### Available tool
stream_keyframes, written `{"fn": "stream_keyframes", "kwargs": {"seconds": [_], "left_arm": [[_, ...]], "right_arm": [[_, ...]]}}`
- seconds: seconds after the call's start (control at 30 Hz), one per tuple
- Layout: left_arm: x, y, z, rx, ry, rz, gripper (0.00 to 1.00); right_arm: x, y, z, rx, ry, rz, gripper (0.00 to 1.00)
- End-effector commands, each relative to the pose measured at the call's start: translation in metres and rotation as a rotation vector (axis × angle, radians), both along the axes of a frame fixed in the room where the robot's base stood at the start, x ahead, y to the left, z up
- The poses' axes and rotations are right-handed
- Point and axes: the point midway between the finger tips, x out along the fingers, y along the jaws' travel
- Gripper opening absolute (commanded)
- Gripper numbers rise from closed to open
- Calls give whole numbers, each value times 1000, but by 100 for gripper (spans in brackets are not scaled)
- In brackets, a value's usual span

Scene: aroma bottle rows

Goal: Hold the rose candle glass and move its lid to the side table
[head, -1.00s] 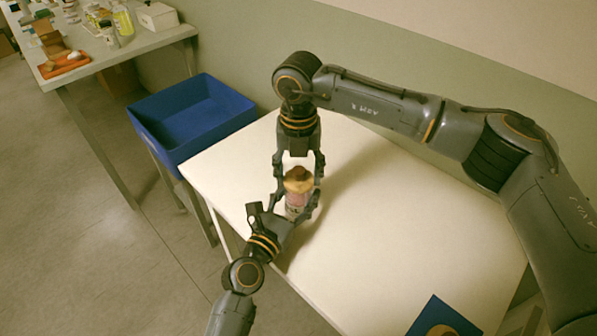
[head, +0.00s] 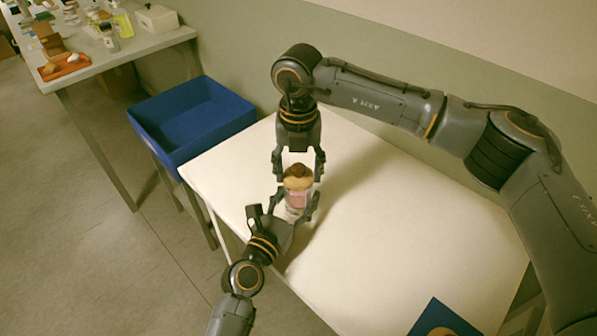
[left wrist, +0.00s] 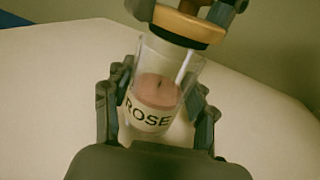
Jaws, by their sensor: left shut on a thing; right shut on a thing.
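The rose candle glass (head: 297,199) is a clear jar with pink wax and a "ROSE" label, at the near left part of the white table. It also shows in the left wrist view (left wrist: 152,105). My left gripper (head: 293,208) is shut around the glass from the lower left. The lid (head: 298,183) is tan with a brown knob; its dark underside rim shows in the left wrist view (left wrist: 178,38). My right gripper (head: 298,172) is shut on the lid from behind. The lid is at the glass mouth, slightly tilted against it; I cannot tell whether they touch.
A blue bin (head: 190,120) stands beyond the white table's (head: 400,220) left corner. A grey table (head: 150,43) with bottles, a white box and an orange tray (head: 66,68) is at the back left. A blue mat (head: 440,318) lies at the near right. The table's middle is clear.

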Motion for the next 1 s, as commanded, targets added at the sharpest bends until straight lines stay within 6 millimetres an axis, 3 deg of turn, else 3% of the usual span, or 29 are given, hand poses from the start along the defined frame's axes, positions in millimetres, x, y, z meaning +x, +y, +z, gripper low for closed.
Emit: {"fn": "stream_keyframes", "kwargs": {"seconds": [0.53, 0.83, 1.0], "left_arm": [[0, 0, 0, 1, 0, 0, 0], [0, 0, 0, 1, 0, 0, 0], [0, 0, 0, 1, 0, 0, 0]], "right_arm": [[0, 0, 8, 1, -1, 1, 22], [0, 0, 41, 2, -2, 0, 22], [0, 0, 46, 0, 0, 0, 22]]}}
